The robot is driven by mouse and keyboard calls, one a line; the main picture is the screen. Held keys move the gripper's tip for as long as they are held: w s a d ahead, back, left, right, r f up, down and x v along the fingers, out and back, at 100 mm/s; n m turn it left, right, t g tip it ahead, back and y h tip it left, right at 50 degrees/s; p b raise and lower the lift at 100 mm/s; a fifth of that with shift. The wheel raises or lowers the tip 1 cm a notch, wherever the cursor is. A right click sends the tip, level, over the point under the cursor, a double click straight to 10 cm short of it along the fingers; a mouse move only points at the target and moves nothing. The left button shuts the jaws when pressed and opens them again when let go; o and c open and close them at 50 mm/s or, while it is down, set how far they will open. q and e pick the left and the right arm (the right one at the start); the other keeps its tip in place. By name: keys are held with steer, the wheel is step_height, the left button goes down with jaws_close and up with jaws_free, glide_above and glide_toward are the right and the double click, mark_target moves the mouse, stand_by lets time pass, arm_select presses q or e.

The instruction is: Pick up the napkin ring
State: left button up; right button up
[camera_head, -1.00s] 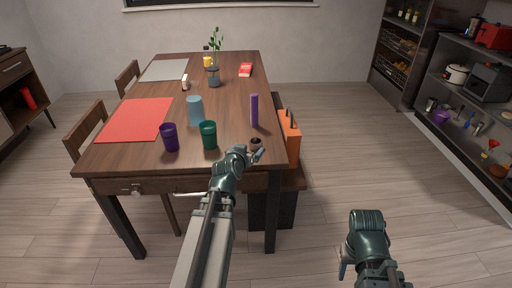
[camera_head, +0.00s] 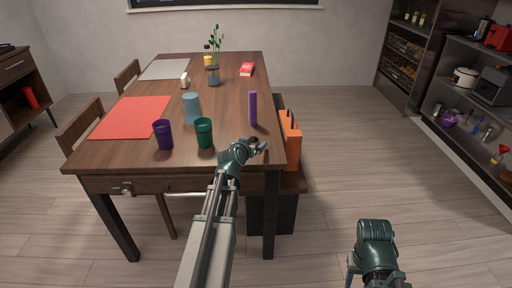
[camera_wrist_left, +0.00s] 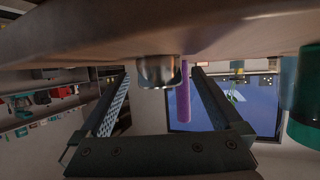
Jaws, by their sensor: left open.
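The napkin ring (camera_head: 252,140) is at the near right corner of the wooden table (camera_head: 225,110), partly hidden by my left gripper in the head view. In the left wrist view, where the tabletop is at the top, the ring (camera_wrist_left: 158,72) looks metallic and shows between the fingertips. My left gripper (camera_head: 260,146) is open around or just short of the ring; I cannot tell whether the fingers touch it. Its two fingers also show in the wrist view (camera_wrist_left: 160,80). My right arm is low at the right, off the table, its jaws unclear.
A purple cylinder (camera_head: 252,108) stands just behind the ring. A green cup (camera_head: 204,133), a purple cup (camera_head: 163,134) and a blue cup (camera_head: 191,107) stand to the left. An orange bag (camera_head: 291,140) is beside the table's right edge.

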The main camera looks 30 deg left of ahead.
arm_select(q)
steer(key=shift+x, duration=1.1)
steer(key=shift+s+r, duration=0.1)
arm_select(e)
steer(key=shift+w+d+f, duration=0.35)
steer(key=shift+f, duration=0.05)
arm_select(q)
steer(key=c, duration=1.4)
steer(key=shift+r, duration=0.1)
arm_select(e)
steer(key=shift+r, duration=0.15)
